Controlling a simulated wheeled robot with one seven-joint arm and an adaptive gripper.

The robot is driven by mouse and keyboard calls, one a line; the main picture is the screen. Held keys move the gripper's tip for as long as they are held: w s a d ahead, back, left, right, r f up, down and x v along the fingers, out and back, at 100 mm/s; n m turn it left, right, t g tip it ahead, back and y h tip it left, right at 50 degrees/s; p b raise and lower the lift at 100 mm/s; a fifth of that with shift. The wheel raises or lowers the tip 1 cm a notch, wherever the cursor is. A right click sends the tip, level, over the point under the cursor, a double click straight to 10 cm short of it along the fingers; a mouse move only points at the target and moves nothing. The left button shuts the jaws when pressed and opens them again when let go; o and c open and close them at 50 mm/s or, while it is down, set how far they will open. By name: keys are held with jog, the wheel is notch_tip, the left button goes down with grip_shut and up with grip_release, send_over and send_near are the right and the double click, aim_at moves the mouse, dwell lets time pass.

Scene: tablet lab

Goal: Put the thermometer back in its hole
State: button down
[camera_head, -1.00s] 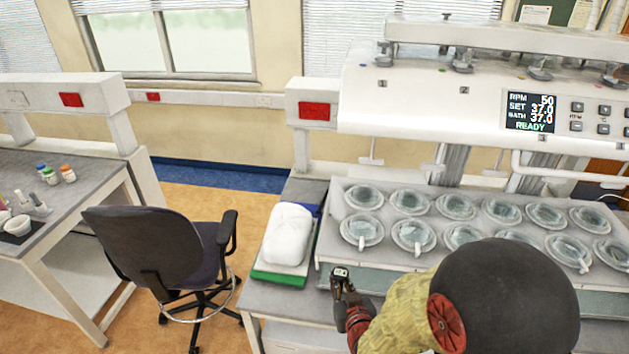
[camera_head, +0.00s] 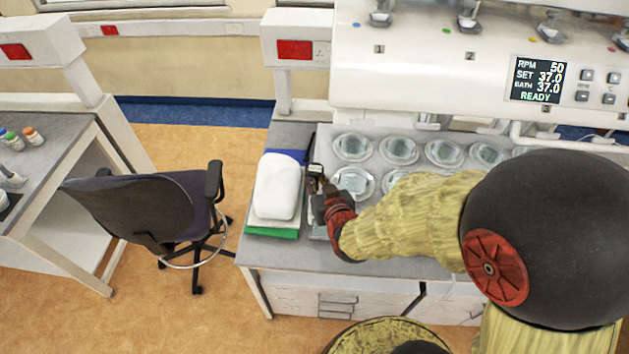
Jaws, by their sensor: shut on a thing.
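My gripper (camera_head: 317,190) is shut on the thermometer (camera_head: 315,169), a small dark-edged piece with a pale face at its top. Its lower part is hidden by the fingers, and its stem cannot be made out. The gripper is over the left end of the water bath deck (camera_head: 326,141), left of the front row of round vessels. A clear-lidded vessel (camera_head: 352,147) lies just beyond it to the right. I cannot make out the thermometer's hole; my arm covers much of the front right of the deck.
A white bundle (camera_head: 277,186) on blue and green folders (camera_head: 272,232) stands close to the gripper's left. The white apparatus head (camera_head: 430,75) with a display overhangs the deck. An office chair (camera_head: 150,215) stands left of the bench.

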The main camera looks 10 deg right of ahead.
jog(key=shift+w+d+p, duration=0.6)
jog(key=shift+w+d, duration=0.8)
jog(key=shift+w, duration=2.9)
jog(key=shift+w+d+p, duration=0.6)
jog(key=shift+w+d, duration=0.8)
jog(key=shift+w, duration=2.85)
jog(key=shift+f+b, duration=4.3)
jog(key=shift+f, duration=1.55)
jog(key=c, duration=1.7)
grip_release()
jog(key=shift+c, duration=0.2)
jog(key=v, duration=1.2)
